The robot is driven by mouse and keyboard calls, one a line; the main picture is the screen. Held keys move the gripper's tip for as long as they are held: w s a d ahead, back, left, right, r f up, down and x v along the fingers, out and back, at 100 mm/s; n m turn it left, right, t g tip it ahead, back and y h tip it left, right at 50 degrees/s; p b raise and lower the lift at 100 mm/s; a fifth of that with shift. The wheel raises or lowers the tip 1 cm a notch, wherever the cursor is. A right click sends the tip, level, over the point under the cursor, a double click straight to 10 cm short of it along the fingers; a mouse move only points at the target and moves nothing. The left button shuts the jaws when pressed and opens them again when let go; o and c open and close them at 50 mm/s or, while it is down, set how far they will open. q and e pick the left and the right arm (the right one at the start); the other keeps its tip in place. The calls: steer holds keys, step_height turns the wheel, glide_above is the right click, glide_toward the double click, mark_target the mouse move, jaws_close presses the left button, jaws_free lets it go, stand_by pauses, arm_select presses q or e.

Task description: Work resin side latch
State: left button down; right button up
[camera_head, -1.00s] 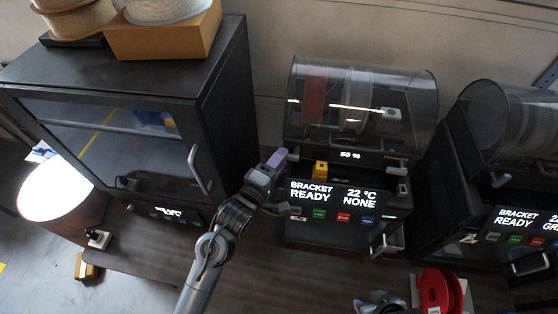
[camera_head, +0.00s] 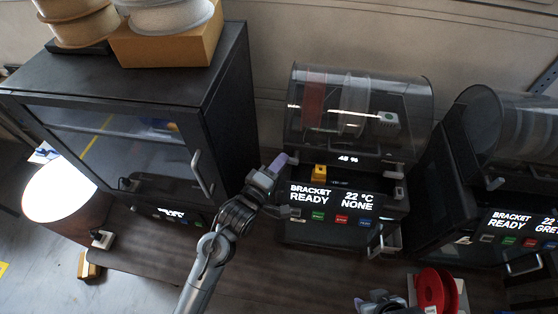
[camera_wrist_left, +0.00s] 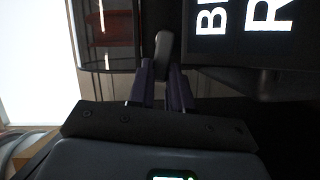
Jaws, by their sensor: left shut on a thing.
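My left gripper (camera_head: 281,160) is at the left side of the middle printer (camera_head: 338,228), level with the gap between its clear spool cover and its screen. In the left wrist view, its two purple fingers (camera_wrist_left: 162,85) are closed around a dark, rounded bar (camera_wrist_left: 162,47), which looks like the side latch. The bar points up in that view, beside the printer's screen (camera_wrist_left: 245,30). In the head view the latch is too small to make out at the fingers. Part of my right gripper (camera_head: 380,303) shows at the bottom edge; its fingers are unclear.
A dark cabinet (camera_head: 120,120) with a glass door stands close on the left, with spools and a cardboard box (camera_head: 165,42) on top. A second printer (camera_head: 510,190) stands right. A red spool (camera_head: 432,290) lies in front. A yellow block (camera_head: 320,172) sits above the middle screen.

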arm_select(q)
steer(key=r+m+p, duration=0.1)
steer(key=m+p, duration=0.1)
steer(key=p, duration=0.1)
steer(key=d+r+m+g+y+p, duration=0.1)
steer(key=m+p, duration=0.1)
steer(key=p, duration=0.1)
steer(key=shift+s+r+y, duration=0.1)
steer(key=shift+r+y, duration=0.1)
steer(key=shift+y, duration=0.1)
steer(key=shift+d+m+p, duration=0.1)
steer(key=shift+m+p, duration=0.3)
steer(key=shift+m, duration=0.1)
steer(key=shift+d+r+m+g+y+p, duration=0.15)
steer(key=shift+d+m+y+p, duration=0.05)
steer(key=shift+m+y, duration=0.25)
steer(key=shift+d+r+m+g+y+p, duration=0.1)
steer(key=shift+d+m+g+y+p, duration=0.1)
steer(key=shift+m+y, duration=0.25)
steer(key=m, duration=0.1)
steer(key=d+m+y, duration=0.1)
steer(key=m+y, duration=0.1)
steer(key=shift+s+d+r, duration=0.15)
steer(key=shift+d+r, duration=0.1)
steer(key=shift+d+m+y, duration=0.25)
steer(key=shift+m+y, duration=0.25)
steer(key=shift+m, duration=0.1)
steer(key=c, duration=1)
jaws_free()
steer(key=shift+c, duration=0.2)
